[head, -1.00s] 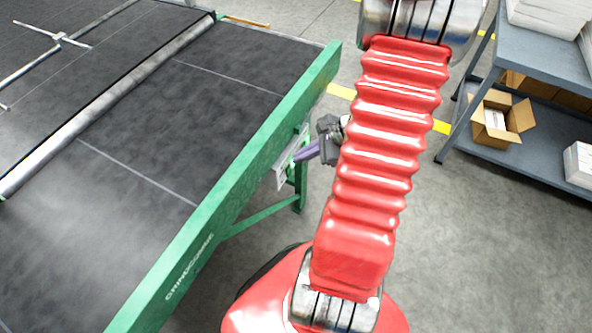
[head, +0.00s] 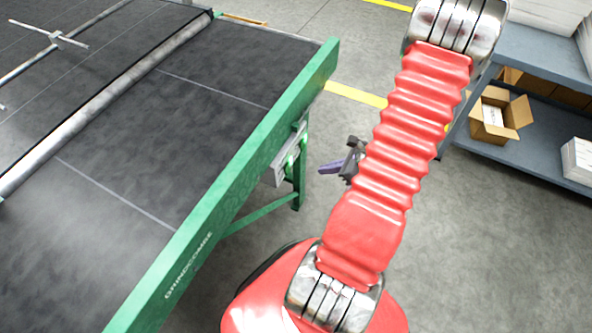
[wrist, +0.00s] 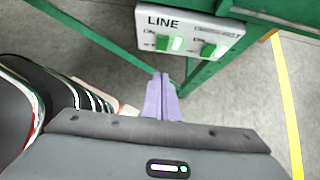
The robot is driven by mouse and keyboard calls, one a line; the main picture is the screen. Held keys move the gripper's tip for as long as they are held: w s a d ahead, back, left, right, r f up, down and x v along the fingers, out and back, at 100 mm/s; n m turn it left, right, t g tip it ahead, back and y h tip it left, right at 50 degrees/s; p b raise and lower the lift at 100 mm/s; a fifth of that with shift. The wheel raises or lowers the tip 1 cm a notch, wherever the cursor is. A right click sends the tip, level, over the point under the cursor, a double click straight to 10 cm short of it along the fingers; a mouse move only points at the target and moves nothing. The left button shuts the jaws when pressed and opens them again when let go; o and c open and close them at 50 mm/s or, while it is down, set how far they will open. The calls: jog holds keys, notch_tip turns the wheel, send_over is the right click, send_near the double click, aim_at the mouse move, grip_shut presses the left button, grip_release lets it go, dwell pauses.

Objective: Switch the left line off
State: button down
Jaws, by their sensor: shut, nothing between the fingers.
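A pale switch box (wrist: 188,30) marked LINE hangs on the green frame at the top of the wrist view. I cannot tell the switch positions for certain. In the head view the box (head: 284,162) shows edge-on under the belt's side rail. My gripper (wrist: 162,82), with purple fingers, is shut and empty, below and apart from the box. In the head view my gripper (head: 322,168) is right of the box.
The dark conveyor belt (head: 130,150) with its green side rail (head: 225,185) fills the left. A green leg and brace stand under it. A grey shelf unit (head: 535,110) with an open carton (head: 495,115) stands at right. Bare floor lies between.

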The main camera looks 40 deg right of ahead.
send_near(289, 171)
notch_tip(289, 171, down, 4)
jog(key=shift+w+a, duration=0.35)
jog(key=shift+w, duration=0.45)
jog(key=shift+w+a, duration=0.35)
jog(key=shift+w, duration=0.5)
jog(key=shift+d, duration=0.1)
